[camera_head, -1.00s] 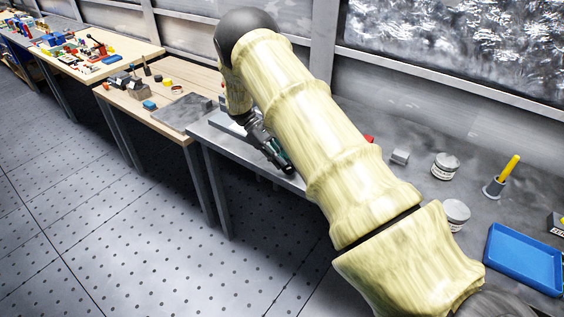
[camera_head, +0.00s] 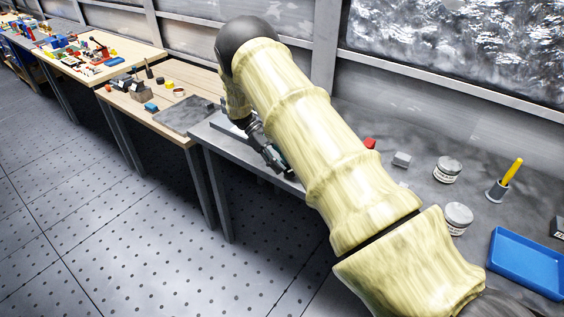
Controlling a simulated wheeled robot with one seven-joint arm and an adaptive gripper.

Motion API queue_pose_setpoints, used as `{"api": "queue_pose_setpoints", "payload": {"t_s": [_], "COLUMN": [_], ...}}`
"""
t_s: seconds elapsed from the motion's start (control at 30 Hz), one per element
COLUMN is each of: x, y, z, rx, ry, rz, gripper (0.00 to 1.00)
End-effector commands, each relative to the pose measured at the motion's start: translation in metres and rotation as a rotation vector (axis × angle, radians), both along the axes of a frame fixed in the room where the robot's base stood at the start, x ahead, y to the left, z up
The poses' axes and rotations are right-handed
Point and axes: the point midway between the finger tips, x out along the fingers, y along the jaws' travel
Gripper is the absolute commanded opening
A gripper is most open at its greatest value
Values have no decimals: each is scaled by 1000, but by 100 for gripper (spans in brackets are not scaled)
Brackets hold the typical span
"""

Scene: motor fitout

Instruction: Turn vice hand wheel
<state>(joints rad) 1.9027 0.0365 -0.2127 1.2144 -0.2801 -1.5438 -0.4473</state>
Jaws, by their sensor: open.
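My gripper (camera_head: 273,157) hangs below the end of my arm, at the left front edge of the grey metal bench (camera_head: 222,141). It is open. My arm crosses the middle of the view and covers much of the bench. No vice hand wheel can be made out; a pale piece shows beside the gripper, but I cannot tell what it is. Whether the gripper touches anything is hidden.
On the bench at right are a red block (camera_head: 370,143), a grey block (camera_head: 401,160), two tins (camera_head: 447,169), a yellow-handled tool in a holder (camera_head: 505,180) and a blue tray (camera_head: 525,263). A wooden bench (camera_head: 140,104) adjoins at left. The floor (camera_head: 110,220) is clear.

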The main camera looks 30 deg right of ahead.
Motion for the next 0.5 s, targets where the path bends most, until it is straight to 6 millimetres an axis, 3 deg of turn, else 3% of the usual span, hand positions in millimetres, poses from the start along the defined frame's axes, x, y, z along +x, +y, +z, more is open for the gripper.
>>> {"api": "queue_pose_setpoints", "payload": {"t_s": [0.27,0.5], "x": [14,47], "y": [5,19], "z": [10,34], "rx": [-1,-1], "ry": [-2,-4], "rz": [0,1], "gripper": [43,43]}}
